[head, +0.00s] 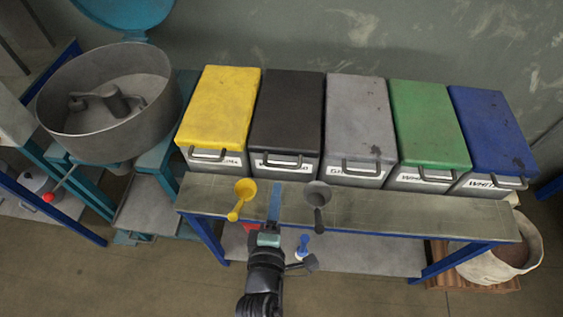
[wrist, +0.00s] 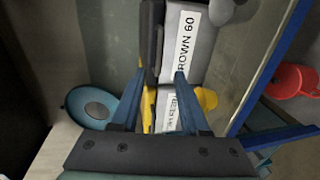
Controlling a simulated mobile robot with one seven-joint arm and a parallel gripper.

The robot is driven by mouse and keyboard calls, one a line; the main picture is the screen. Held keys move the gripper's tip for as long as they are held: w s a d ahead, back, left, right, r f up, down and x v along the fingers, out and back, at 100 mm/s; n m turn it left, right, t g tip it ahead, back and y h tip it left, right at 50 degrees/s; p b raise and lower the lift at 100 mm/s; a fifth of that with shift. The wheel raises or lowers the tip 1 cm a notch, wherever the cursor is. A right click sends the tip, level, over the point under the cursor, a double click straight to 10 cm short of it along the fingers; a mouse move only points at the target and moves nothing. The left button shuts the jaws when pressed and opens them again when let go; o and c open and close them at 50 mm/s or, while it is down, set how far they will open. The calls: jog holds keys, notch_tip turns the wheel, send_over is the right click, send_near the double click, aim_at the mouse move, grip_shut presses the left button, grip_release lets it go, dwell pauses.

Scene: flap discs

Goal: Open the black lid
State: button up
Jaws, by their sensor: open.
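The black lid (head: 288,108) lies flat and closed on its bin, second from the left in the row, between the yellow and grey lids. A metal handle (head: 282,162) is at its front, above a white label. In the wrist view the lid (wrist: 150,28) is a dark strip beside the label reading "BROWN 60" (wrist: 186,44). My gripper (head: 275,188) is in front of this bin over the bench front, apart from the lid as far as I can tell. In the wrist view its blue fingers (wrist: 160,75) are spread with nothing held between them.
Closed bins with yellow (head: 222,105), grey (head: 358,110), green (head: 428,122) and blue (head: 492,130) lids stand alongside on the bench (head: 420,213). A yellow scoop (head: 241,197) and a grey scoop (head: 318,196) flank my gripper. A large round metal pan (head: 100,125) stands left.

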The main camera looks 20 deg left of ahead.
aim_at(282, 165)
jog(key=b+x, duration=0.1)
jog(key=x, duration=0.9)
jog(key=shift+w+b, duration=0.2)
jog(key=shift+b, duration=0.15)
grip_shut()
dwell(0.9)
